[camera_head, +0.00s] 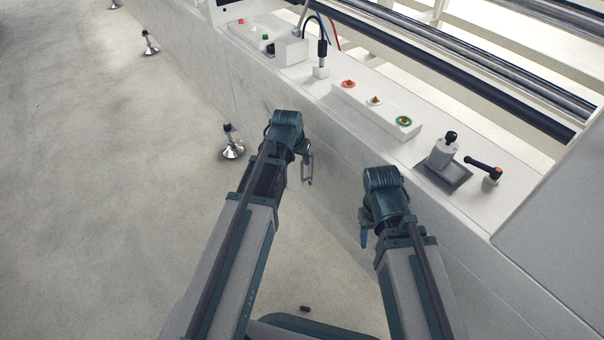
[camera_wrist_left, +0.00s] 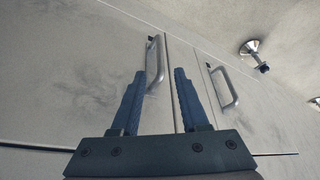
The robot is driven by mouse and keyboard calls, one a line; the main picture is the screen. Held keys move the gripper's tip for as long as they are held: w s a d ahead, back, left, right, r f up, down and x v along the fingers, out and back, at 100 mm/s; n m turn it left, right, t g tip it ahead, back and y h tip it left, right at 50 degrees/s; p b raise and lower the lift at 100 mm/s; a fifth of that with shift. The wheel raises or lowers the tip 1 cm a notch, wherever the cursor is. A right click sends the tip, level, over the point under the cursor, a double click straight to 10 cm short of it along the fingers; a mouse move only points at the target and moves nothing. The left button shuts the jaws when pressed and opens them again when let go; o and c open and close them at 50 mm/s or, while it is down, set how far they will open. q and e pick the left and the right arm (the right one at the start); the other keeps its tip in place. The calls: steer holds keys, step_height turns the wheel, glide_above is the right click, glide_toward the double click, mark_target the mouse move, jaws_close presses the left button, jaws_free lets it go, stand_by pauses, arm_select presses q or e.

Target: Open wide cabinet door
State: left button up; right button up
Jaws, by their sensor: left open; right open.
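Pale cabinet doors are on the side of the white machine. In the left wrist view a metal bar handle (camera_wrist_left: 154,62) is on the left door panel (camera_wrist_left: 75,75). A second bar handle (camera_wrist_left: 225,88) is on the panel to the right, past a vertical seam. My left gripper (camera_wrist_left: 160,73) is open, and the first handle appears between its fingertips; contact cannot be told. In the head view my left gripper (camera_head: 304,163) is beside the cabinet front, next to a handle. My right gripper (camera_head: 364,231) is open and empty, pointing down near the cabinet front.
The machine top carries coloured buttons (camera_head: 374,100), a grey lever block (camera_head: 443,155) and an orange-tipped lever (camera_head: 483,166). Metal rollers run behind. Levelling feet (camera_head: 232,148) stand on the floor along the machine. Open concrete floor (camera_head: 90,200) lies at left.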

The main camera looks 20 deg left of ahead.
mark_target(302, 165)
arm_select(q)
steer(key=b+x, duration=0.6)
steer(key=x, duration=0.2)
steer(key=shift+r, duration=0.1)
jaws_close()
stand_by(1.2)
